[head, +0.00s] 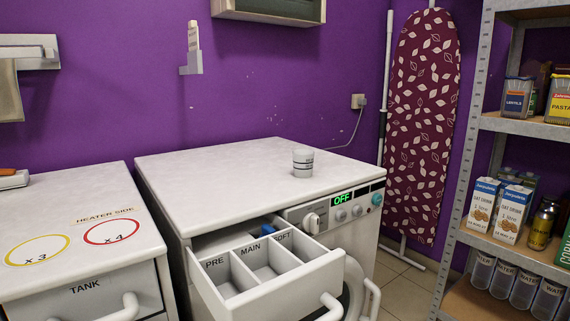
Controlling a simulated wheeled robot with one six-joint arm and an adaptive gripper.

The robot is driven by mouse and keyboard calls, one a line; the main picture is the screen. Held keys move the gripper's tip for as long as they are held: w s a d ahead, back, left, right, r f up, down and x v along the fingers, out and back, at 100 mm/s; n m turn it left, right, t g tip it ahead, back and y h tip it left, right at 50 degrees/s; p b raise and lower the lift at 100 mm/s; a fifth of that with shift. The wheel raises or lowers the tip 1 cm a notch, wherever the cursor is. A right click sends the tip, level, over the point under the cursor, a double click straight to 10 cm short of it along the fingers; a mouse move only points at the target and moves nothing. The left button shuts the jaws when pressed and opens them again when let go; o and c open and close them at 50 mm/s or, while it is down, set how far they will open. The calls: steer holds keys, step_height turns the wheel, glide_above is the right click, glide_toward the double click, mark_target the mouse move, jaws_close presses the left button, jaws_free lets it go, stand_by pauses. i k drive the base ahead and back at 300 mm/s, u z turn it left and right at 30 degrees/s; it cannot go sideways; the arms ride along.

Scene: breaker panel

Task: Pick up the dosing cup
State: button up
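The dosing cup appears to be the small white-grey cup (303,162) standing upright on top of the washing machine (215,170), near its right side. It has a grey band with marks too small to read. Nothing touches it. Below it to the left, the detergent drawer (318,276) is pulled open, with compartments labelled PRE, MAIN and SOFT. My gripper is not in view.
The machine's display reads OFF. A white cabinet (85,200) labelled TANK stands at the left, with two marked circles on top. A metal shelf (525,127) with cartons and jars stands at the right. The open drawer juts forward. The machine top around the cup is clear.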

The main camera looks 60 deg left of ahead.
mark_target(303, 159)
steer(key=u, duration=1)
steer(key=i, duration=0.95)
steer(key=u, duration=1)
